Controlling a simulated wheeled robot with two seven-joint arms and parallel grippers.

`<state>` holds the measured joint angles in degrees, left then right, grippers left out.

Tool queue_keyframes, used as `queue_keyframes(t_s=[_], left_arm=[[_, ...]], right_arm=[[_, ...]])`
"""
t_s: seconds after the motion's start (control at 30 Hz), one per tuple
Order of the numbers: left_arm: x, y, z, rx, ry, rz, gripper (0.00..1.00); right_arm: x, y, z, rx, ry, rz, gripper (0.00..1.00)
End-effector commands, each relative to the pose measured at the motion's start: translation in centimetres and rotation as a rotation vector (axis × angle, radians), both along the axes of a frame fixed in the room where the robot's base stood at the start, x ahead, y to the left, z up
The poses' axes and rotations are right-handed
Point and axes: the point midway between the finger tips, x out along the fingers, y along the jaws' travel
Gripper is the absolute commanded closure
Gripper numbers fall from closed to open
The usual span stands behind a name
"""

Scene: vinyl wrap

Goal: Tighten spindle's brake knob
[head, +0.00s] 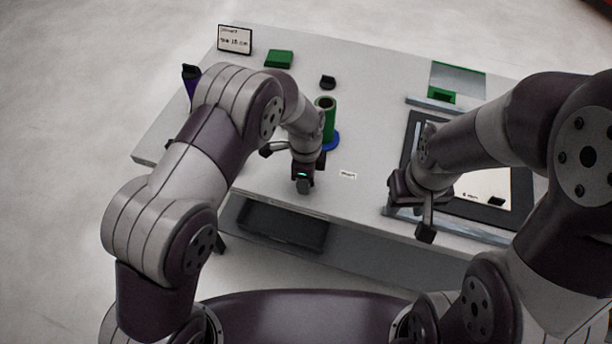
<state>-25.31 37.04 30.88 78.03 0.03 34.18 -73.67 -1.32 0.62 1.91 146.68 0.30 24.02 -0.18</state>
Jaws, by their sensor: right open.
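A green upright cylinder (327,122) on a blue round base (332,142) stands near the table's middle, partly hidden by my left arm. I cannot tell for sure which part is the spindle's brake knob. My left gripper (303,183) is over the table's front edge, in front of the green cylinder and apart from the black piece; its finger gap is not clear. My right gripper (410,212) is open and empty near the front edge, left of the dark-framed board.
A dark-framed board (409,150) with a pale sheet lies at the right. A green-edged panel (458,76) is behind it. A small sign (235,39) and a green block (279,59) are at the back left. A purple object (191,80) stands at the left edge.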

Motion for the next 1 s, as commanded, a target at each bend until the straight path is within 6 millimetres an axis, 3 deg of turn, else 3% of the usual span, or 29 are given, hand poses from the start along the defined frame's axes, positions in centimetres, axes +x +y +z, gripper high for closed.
queue_keyframes(t_s=[0.33, 0.9, 0.93, 1.0], left_arm=[[0.34, -0.01, 0.37, -0.002, -0.009, -0.144, 0.83], [0.40, -0.03, 0.40, -0.003, -0.010, -0.174, 0.83], [0.40, -0.03, 0.40, -0.003, -0.010, -0.174, 0.50], [0.37, -0.04, 0.36, -0.003, -0.009, -0.173, 0.28]], right_arm=[[0.00, 0.00, -0.03, 0.000, 0.000, 0.000, 0.57], [0.00, 0.00, -0.04, 0.000, 0.000, 0.000, 0.57], [0.00, 0.00, -0.04, 0.000, 0.000, 0.000, 0.57], [-0.01, 0.00, -0.04, 0.000, 0.000, 0.000, 0.57]])
